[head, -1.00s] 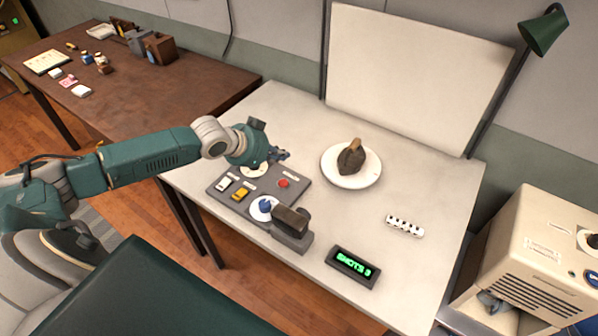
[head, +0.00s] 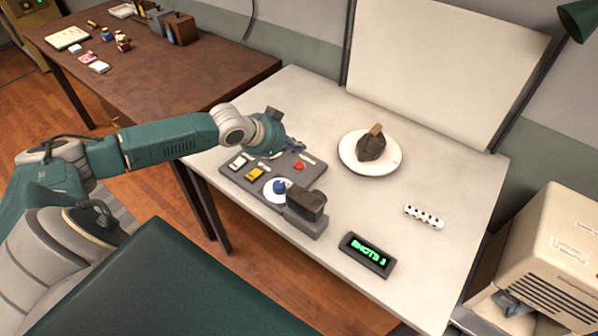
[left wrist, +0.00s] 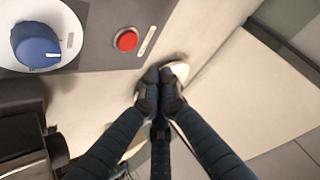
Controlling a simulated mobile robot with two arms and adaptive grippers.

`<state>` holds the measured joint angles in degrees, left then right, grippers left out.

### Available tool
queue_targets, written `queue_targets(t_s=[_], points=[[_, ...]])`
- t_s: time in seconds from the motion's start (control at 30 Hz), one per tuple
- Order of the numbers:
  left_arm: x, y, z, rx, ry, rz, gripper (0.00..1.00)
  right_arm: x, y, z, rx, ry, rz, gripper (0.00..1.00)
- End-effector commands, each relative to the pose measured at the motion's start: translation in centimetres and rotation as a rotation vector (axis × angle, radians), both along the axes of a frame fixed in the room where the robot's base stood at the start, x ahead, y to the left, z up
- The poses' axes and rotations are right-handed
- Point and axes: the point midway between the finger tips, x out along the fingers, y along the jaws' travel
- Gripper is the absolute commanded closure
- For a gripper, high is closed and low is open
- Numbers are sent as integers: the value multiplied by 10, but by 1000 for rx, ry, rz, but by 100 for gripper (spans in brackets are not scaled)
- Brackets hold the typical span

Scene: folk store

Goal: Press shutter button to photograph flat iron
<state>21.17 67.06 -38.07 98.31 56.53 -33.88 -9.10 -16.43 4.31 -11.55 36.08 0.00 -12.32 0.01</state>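The dark flat iron (head: 370,147) with a brown handle stands on a round white plate (head: 356,165) on the pale table. The red button (head: 299,166) is on the grey control panel (head: 311,177); it also shows in the left wrist view (left wrist: 126,40). My left gripper (head: 295,148) is just beyond the panel's far edge, close to the red button but apart from it in the wrist view. Its fingertips (left wrist: 161,74) are together with nothing seen between them. The dark boxy camera (head: 306,205) stands at the panel's near right corner. My right gripper is not seen.
The panel also has a blue knob (head: 279,186), a white switch (head: 237,163) and a yellow switch (head: 255,174). A green-lit shots display (head: 368,254) and a black-and-white strip (head: 424,217) lie to the right. A white backdrop (head: 445,65) stands behind the plate.

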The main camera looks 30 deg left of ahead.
Motion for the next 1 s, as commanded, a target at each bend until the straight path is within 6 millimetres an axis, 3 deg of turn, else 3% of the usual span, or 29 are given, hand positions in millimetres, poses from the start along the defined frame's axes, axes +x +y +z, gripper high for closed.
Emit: queue_targets(t_s=[0.03, 0.1, 0.3, 1.0], points=[[0, 0, -15, 0, 0, 0, 100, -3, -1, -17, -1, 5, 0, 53], [0, 0, -24, 0, 0, 0, 100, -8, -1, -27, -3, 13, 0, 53], [0, 0, -40, 0, 0, 0, 100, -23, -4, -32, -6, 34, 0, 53], [0, 0, -43, 0, 0, 0, 100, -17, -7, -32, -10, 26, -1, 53]])
